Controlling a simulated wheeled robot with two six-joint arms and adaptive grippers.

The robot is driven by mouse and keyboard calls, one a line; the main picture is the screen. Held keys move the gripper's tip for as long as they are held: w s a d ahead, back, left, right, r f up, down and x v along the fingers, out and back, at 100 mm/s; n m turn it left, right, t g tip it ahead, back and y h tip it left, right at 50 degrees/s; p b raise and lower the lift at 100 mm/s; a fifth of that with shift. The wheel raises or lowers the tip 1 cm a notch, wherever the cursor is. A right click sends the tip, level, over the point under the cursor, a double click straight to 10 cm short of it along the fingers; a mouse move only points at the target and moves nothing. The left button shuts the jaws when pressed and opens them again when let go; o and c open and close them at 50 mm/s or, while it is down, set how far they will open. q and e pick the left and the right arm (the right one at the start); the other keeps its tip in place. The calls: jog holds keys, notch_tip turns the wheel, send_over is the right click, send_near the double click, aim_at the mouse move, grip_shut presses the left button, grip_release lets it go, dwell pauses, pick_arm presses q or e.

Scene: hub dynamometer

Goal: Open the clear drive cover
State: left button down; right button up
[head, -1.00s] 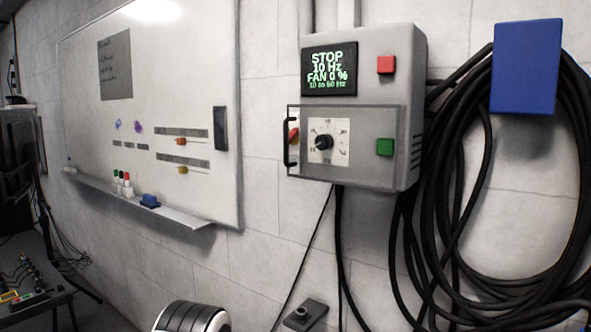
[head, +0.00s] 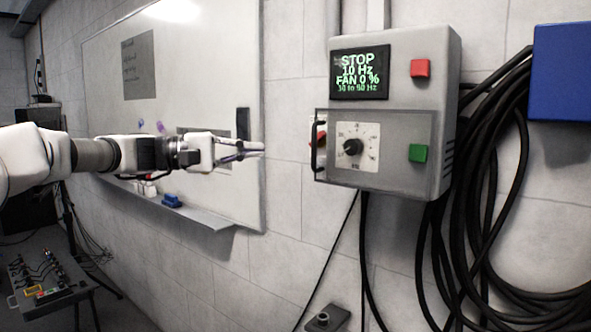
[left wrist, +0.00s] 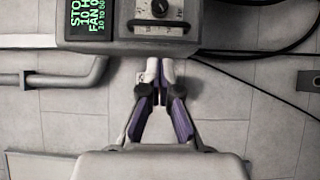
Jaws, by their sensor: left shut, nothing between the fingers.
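The clear drive cover (head: 397,131) is closed over the lower front of the grey drive box (head: 447,70). Its upright black handle (head: 317,146) is on the cover's left edge. Behind the cover are a white dial plate with a black knob (head: 352,147) and a green button (head: 417,153). My left gripper (head: 260,149) is shut and empty, left of the handle and apart from it in the head view. In the left wrist view its fingertips (left wrist: 160,68) are together just below the box, near the dark handle (left wrist: 158,24). My right gripper is out of view.
The display (head: 360,73) reads STOP, 10 Hz, FAN 0 %. A red button (head: 420,68) is beside it. Black cables (head: 468,230) hang coiled at the right below a blue box (head: 577,72). A whiteboard (head: 200,80) with a tray is behind my left arm.

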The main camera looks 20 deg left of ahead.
pick_arm(q)
jog(key=p, duration=0.3)
send_near(324, 150)
jog(key=x, duration=0.5)
jog(key=shift+r, duration=0.2)
jog(key=shift+w+d+f, duration=0.15)
jog(key=shift+w+d, duration=0.1)
jog(key=shift+s, duration=0.1)
